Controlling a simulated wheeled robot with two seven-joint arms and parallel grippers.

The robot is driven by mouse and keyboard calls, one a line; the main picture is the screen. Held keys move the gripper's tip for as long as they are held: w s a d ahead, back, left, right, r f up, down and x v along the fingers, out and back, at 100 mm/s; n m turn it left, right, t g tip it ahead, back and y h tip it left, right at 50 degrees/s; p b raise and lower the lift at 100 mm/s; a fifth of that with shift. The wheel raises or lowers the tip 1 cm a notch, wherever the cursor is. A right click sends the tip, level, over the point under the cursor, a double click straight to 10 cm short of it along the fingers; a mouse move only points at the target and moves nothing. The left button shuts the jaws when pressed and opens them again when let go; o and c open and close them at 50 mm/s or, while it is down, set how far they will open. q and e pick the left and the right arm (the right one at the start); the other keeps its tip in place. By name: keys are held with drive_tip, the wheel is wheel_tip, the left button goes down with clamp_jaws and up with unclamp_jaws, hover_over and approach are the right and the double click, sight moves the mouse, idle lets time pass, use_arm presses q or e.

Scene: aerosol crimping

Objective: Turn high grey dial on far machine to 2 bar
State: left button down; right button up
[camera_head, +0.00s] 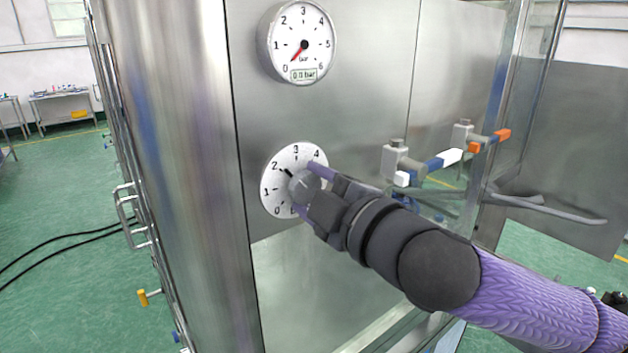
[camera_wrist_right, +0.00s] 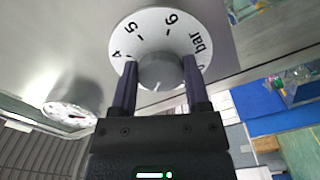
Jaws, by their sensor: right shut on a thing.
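The high grey dial is a grey knob (camera_head: 303,185) on a round white scale plate (camera_head: 270,178) marked 0 to 6, on the steel machine front. My right gripper (camera_head: 312,188) is shut on the knob, with one finger on each side. The black mark by the knob points up and left, close to the 2; its exact reading is hard to tell. The right wrist view shows the knob (camera_wrist_right: 160,71) between both fingers (camera_wrist_right: 160,76), its line pointing down. Above it, a pressure gauge (camera_head: 302,42) has its red needle near 0 and reads 0.0 bar. My left gripper is not in view.
Valves with a white-and-blue handle (camera_head: 436,163) and an orange-tipped handle (camera_head: 487,142) stand right of the dial, behind my right arm. A metal door handle (camera_head: 130,215) is on the machine's left side. Green floor with black cables (camera_head: 60,240) lies left.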

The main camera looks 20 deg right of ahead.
drive_tip(key=shift+n, duration=0.5)
idle(0.3)
drive_tip(key=o, duration=1.3)
drive_tip(key=shift+p, duration=0.3)
